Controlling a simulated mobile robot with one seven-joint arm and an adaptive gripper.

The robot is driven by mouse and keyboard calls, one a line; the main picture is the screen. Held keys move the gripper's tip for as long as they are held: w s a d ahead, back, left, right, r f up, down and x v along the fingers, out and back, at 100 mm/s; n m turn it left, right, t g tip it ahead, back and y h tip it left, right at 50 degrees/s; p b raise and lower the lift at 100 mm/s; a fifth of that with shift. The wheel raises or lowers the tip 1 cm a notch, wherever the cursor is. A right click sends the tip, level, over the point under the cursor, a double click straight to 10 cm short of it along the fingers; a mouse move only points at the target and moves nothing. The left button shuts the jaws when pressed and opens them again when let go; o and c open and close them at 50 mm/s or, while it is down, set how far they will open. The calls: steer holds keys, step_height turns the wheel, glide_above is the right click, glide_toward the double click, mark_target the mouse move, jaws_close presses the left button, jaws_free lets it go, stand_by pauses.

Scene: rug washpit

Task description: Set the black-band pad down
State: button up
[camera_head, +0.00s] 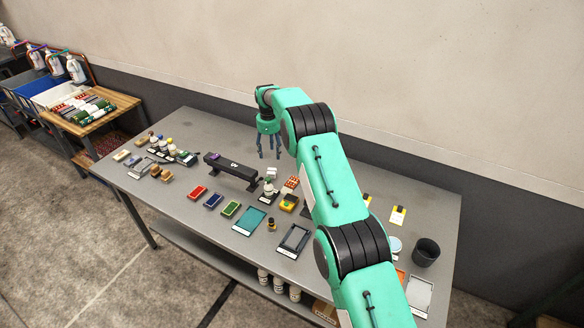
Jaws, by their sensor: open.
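My gripper (268,154) hangs fingers down over the back of the grey table (330,196), behind a long black stand (231,170). Its fingers are apart and I see nothing between them. I cannot make out for certain which thing is the black-band pad. Three small pads, red (197,192), blue (213,200) and green (230,209), lie in a row in front of the black stand. My arm hides part of the table's right side.
A teal mat (249,221) and a black-framed tray (294,240) lie near the front edge. A dark cup (426,252) stands at the right end. Small bottles and blocks crowd the left end. The back strip left of my gripper is clear.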

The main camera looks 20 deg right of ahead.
steer(key=s+r+n+t, duration=0.15)
steer(key=s+r, duration=0.35)
steer(key=r, duration=0.5)
steer(key=s+r+n, duration=0.3)
steer(key=s+r, duration=0.3)
steer(key=r, duration=0.4)
steer(key=s+r+n, duration=0.3)
steer(key=s+r, duration=0.2)
steer(key=r, duration=0.5)
steer(key=s+r+n+t, duration=0.1)
steer(key=s+r+n, duration=0.2)
steer(key=s+r, duration=0.6)
steer(key=s+r+n+t, duration=0.1)
steer(key=s+r+n, duration=0.2)
steer(key=s, duration=0.9)
steer(key=s+r+n+t, duration=0.1)
steer(key=s+r+n, duration=0.15)
steer(key=s, duration=0.95)
steer(key=s+f+n, duration=0.3)
steer(key=s, duration=0.7)
steer(key=s+f+n+t, duration=0.1)
steer(key=s+f+n, duration=0.2)
steer(key=s, duration=0.8)
steer(key=shift+s+a+f, duration=0.25)
steer(key=shift+f, duration=0.35)
